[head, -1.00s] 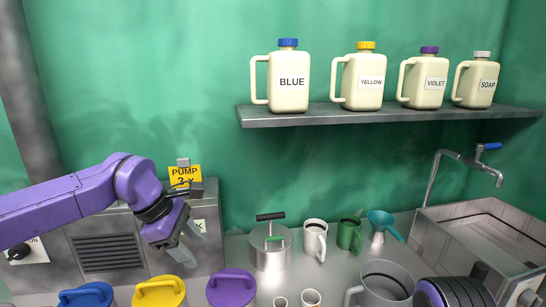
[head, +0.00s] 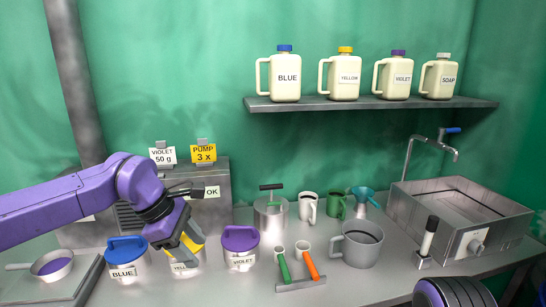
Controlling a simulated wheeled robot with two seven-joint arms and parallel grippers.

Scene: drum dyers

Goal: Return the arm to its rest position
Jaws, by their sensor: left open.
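My left arm is purple and comes in from the left. My left gripper (head: 184,243) is open and empty, pointing down in front of the yellow-lidded canister (head: 187,268), whose label and lid it partly covers. I cannot tell whether it touches the canister. The right gripper is not clearly seen; a dark ribbed part with a purple rim, mine, shows at the bottom right.
A blue-lidded canister (head: 127,262) and a violet-lidded canister (head: 240,250) stand on either side. A pan (head: 52,266) sits at left. Green and orange scoops (head: 310,266), a grey jug (head: 361,246) and a sink (head: 470,215) lie right. Jugs line the shelf (head: 380,104).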

